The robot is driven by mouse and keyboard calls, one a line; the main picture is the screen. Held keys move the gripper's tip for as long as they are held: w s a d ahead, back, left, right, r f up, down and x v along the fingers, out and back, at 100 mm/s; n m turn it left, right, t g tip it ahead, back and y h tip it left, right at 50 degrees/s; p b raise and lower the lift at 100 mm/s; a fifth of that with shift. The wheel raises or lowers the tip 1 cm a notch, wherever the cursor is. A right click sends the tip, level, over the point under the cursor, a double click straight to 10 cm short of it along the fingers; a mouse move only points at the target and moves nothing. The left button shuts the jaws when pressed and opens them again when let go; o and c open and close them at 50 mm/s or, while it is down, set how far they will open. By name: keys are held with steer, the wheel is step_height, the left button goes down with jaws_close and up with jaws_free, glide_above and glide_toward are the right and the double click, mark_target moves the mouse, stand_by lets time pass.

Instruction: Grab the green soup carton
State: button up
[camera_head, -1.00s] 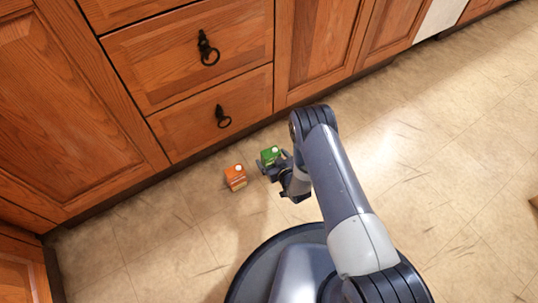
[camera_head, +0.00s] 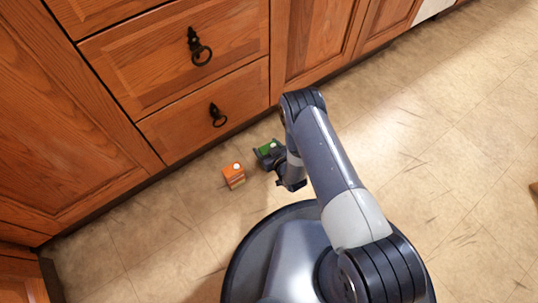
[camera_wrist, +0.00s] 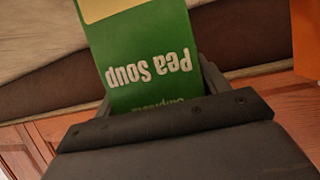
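The green soup carton (camera_head: 269,147) stands on the floor near the drawers. In the wrist view the green carton (camera_wrist: 150,50) fills the upper middle, with "Pea Soup" upside down and a yellow panel at the top. My gripper (camera_head: 268,153) is at the carton, with a dark finger on each side of it. In the wrist view the gripper (camera_wrist: 155,92) has its fingers close along both carton edges. I cannot tell whether they press on it. The carton's lower part is hidden by the gripper body.
An orange carton (camera_head: 233,176) stands on the floor just left of the green one, and its edge shows in the wrist view (camera_wrist: 306,40). Wooden drawers (camera_head: 200,100) rise behind both. The tiled floor (camera_head: 440,140) on the right is clear.

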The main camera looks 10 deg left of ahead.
steer(key=c, duration=0.6)
steer(key=shift+r, duration=0.1)
steer(key=shift+c, duration=0.2)
